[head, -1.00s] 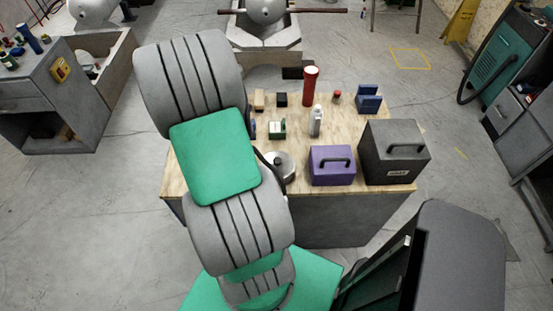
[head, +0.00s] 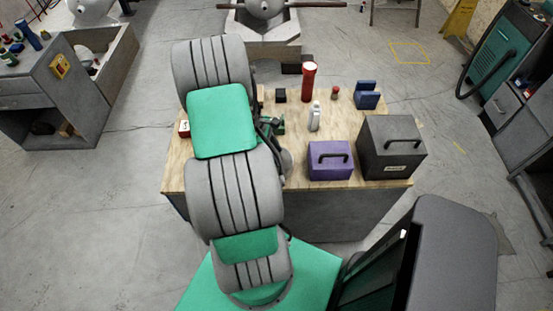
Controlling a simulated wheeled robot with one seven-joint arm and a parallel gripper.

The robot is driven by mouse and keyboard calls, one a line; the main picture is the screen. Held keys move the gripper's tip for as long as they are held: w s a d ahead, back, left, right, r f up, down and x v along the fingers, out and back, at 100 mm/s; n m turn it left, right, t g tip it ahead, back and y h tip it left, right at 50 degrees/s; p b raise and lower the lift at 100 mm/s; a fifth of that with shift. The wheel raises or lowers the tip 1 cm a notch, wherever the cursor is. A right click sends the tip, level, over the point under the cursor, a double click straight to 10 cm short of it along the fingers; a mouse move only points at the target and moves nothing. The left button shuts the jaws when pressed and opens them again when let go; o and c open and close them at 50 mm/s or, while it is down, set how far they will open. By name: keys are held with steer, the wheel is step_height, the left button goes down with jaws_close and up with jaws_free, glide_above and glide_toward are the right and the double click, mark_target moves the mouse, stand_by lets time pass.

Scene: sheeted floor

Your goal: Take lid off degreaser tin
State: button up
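A round grey metal tin, the likeliest degreaser tin (head: 286,161), stands on the wooden workbench (head: 345,112). Only its right edge shows past my arm in the head view. Its lid and its top are hidden, so I cannot tell how the lid sits. My arm reaches over the left part of the bench and covers much of it. My gripper is hidden behind the arm links. Its fingers cannot be made out, nor whether they touch anything.
A purple box (head: 330,166) and a black box (head: 391,155) with handles stand at the front right. Behind are a grey-white bottle (head: 315,116), a red cylinder (head: 308,82) and a blue holder (head: 367,95). A green object (head: 278,125) sits beside my arm.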

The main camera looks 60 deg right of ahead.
jaws_close()
stand_by(0.5)
